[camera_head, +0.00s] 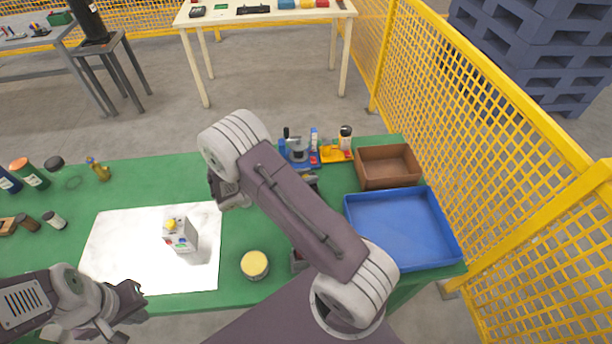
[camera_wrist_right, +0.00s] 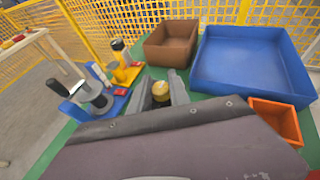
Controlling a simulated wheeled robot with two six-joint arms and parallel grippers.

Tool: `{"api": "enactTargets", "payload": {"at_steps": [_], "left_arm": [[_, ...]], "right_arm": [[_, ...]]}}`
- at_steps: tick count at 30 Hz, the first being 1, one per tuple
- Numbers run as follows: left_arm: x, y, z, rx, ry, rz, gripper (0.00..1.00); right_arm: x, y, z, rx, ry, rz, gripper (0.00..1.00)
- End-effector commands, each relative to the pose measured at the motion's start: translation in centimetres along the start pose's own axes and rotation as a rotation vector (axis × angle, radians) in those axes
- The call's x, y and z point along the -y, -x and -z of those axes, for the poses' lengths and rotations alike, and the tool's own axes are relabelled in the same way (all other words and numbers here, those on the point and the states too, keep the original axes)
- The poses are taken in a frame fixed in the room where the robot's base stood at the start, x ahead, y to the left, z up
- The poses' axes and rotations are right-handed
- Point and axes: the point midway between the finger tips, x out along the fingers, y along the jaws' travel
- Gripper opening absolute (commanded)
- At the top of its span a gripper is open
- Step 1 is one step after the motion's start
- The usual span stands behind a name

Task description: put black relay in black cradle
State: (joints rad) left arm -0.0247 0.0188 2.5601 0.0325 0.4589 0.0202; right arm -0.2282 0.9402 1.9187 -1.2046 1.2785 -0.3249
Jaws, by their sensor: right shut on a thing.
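My right gripper (camera_wrist_right: 161,92) is shut on a small dark thing with a yellowish top (camera_wrist_right: 160,89); the fingers hide most of it, so I cannot tell if it is the black relay. In the head view my right arm covers most of this gripper. A blue holder (camera_wrist_right: 113,103) with a grey and black part stands to its left, and a yellow holder (camera_wrist_right: 130,74) with a dark bottle stands beyond. I cannot make out a black cradle for certain. My left gripper (camera_head: 127,308) is empty and open over the table's front left.
A brown box (camera_head: 388,182) and a blue tray (camera_head: 455,243) stand at the right. An orange bin (camera_wrist_right: 292,122) shows in the wrist view.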

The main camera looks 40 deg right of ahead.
Motion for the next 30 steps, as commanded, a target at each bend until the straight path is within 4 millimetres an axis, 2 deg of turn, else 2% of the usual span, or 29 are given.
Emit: {"api": "enactTargets", "payload": {"at_steps": [12, 13, 15, 26, 30], "left_arm": [[0.0, -0.3, 0.0, 0.0, 0.0, 0.0, 0.0], [0.0, -0.2, 0.0, 0.0, 0.0, 0.0, 0.0], [0.0, -0.1, 0.0, 0.0, 0.0, 0.0, 0.0], [0.0, 0.2, 0.0, 0.0, 0.0, 0.0, 0.0], [0.0, -0.5, 0.0, 0.0, 0.0, 0.0, 0.0]], "right_arm": [[-0.4, -0.5, 0.7, 0.001, -0.001, 0.0, 0.0], [-0.4, -0.5, 0.6, 0.0, 0.0, 0.0, 0.31], [-0.4, -0.5, 0.6, 0.0, -0.001, 0.0, 0.44], [-0.4, -0.1, 0.2, 0.0, -0.001, -0.001, 0.44], [-0.5, 2.6, 0.5, -0.001, -0.002, -0.007, 0.44]]}}
